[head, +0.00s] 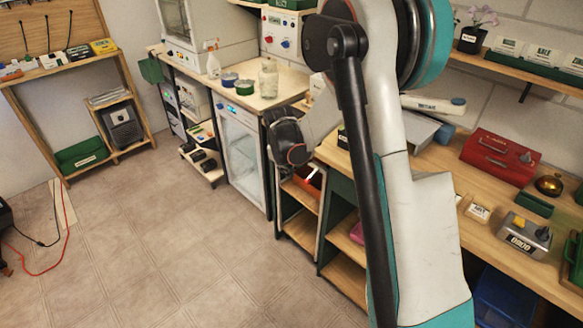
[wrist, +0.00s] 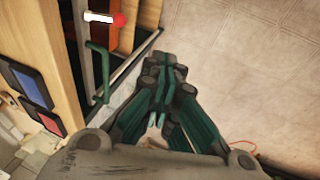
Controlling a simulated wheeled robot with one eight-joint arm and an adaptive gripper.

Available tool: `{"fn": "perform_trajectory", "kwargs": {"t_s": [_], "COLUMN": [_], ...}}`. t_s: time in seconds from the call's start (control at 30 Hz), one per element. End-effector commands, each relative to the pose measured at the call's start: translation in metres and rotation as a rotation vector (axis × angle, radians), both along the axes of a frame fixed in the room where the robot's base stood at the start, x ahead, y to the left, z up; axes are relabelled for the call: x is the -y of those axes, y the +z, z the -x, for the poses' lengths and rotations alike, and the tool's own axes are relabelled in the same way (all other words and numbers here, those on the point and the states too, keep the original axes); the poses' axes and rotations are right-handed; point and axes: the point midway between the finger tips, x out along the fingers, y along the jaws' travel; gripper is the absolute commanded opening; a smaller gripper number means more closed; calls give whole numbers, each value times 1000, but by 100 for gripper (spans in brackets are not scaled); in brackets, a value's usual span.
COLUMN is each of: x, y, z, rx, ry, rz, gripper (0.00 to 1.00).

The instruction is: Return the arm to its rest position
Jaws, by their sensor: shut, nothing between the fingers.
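My gripper (wrist: 165,74) shows in the wrist view, its dark green fingers together and empty. It points down past a wooden cabinet edge, over the tiled floor (wrist: 235,60). In the head view my white and teal arm (head: 420,215) stands large in the right half, bent over at the top. Its dark wrist joint (head: 287,140) hangs in front of the bench, near the glass-door cabinet. The gripper fingers cannot be made out in the head view.
A glass-door cabinet (head: 240,160) and open shelves (head: 300,225) stand close to the wrist. The bench at right holds a red toolbox (head: 498,156). In the wrist view a green handle (wrist: 98,72) is left of the fingers. Floor (head: 170,245) at left is mostly clear.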

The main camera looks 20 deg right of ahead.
Motion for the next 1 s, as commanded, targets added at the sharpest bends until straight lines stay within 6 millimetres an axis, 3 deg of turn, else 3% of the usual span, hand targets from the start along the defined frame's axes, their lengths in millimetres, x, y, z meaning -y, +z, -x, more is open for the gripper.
{"fn": "perform_trajectory", "kwargs": {"t_s": [0.67, 0.77, 1.0], "x": [-5, -8, -26], "y": [7, 22, 86], "z": [5, 11, 49], "rx": [3, 14, 74], "ry": [-2, -9, -48], "rz": [-2, -9, -49], "gripper": [0, 0, 0]}}
